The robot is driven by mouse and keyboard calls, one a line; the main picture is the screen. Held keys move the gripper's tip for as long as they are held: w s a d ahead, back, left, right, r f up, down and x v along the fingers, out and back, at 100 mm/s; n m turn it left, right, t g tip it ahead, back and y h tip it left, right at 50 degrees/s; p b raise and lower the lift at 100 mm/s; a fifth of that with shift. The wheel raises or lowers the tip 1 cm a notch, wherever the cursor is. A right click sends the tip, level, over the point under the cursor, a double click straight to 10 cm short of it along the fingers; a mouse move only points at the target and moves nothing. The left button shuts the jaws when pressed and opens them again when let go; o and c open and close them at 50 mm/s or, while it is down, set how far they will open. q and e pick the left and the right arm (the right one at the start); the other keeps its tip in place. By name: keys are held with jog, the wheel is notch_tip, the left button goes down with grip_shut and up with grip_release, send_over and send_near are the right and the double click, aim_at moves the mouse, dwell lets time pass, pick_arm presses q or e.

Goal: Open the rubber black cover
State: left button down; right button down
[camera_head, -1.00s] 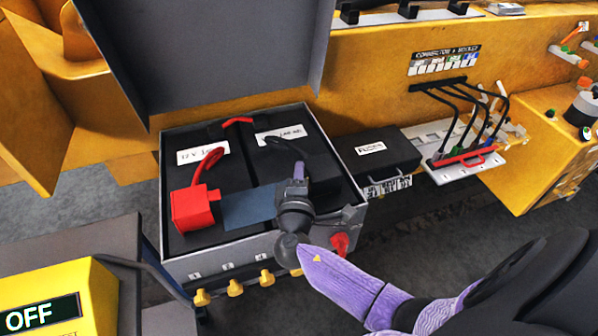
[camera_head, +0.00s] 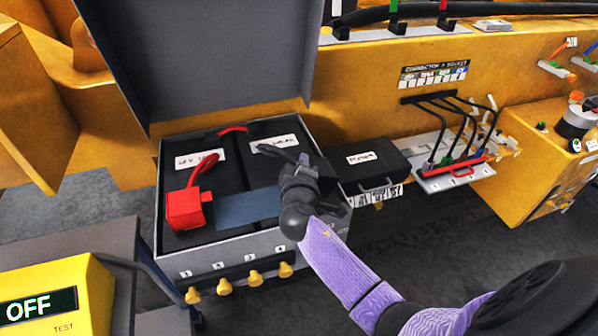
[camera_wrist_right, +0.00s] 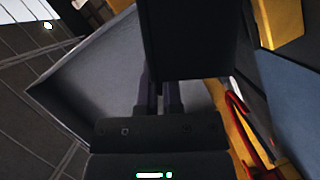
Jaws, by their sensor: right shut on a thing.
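The black cover (camera_head: 327,178) shows as a dark shape at the right side of the open grey battery box, partly hidden behind my right gripper (camera_head: 303,172). In the right wrist view a black block, which appears to be this cover (camera_wrist_right: 185,40), sits at the fingertips of my right gripper (camera_wrist_right: 162,88). The gripper is shut on it. A black cable (camera_head: 280,151) runs toward the gripper over the right battery. How far the cover is turned is hidden. My left gripper is out of view.
A red terminal cover (camera_head: 184,209) sits on the left battery, beside a blue-grey plate (camera_head: 248,207). The box lid (camera_head: 215,60) stands open behind. A black fuse box (camera_head: 368,161) is close on the right. Yellow knobs (camera_head: 224,287) line the front.

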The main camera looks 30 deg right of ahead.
aim_at(328, 167)
jog(key=d+m+p, duration=0.1)
jog(key=d+r+m+y+p, duration=0.1)
jog(key=s+d+m+y+p, duration=0.1)
jog(key=d+p, duration=0.1)
jog(key=shift+r+g, duration=0.3)
jog(key=shift+r, duration=0.1)
jog(key=shift+s+d+m+y+p, duration=0.2)
jog(key=shift+d+m+y+p, duration=0.2)
jog(key=shift+d+m+p, duration=0.45)
jog(key=shift+s+d+f+m+y+p, duration=0.1)
jog(key=shift+d+m+y+p, duration=0.15)
jog(key=shift+d+m, duration=0.15)
jog(key=shift+s+d+f+m+y+p, duration=0.15)
jog(key=shift+d+m+p, duration=0.1)
jog(key=shift+d, duration=0.15)
jog(key=shift+s+d+f+m+y, duration=0.1)
jog(key=shift+d+f+m+y, duration=0.05)
jog(key=shift+d+m+y, duration=0.4)
jog(key=shift+s+d+f, duration=0.15)
jog(key=shift+d+f, duration=0.2)
jog(key=shift+d, duration=0.2)
jog(key=shift+s+d+f, duration=0.15)
jog(key=shift+d+f, duration=0.15)
jog(key=shift+d, duration=0.25)
jog(key=c, duration=0.8)
grip_release()
jog(key=shift+d+f, duration=0.1)
jog(key=shift+d, duration=0.1)
jog(key=shift+s+a, duration=0.1)
jog(key=shift+a, duration=0.05)
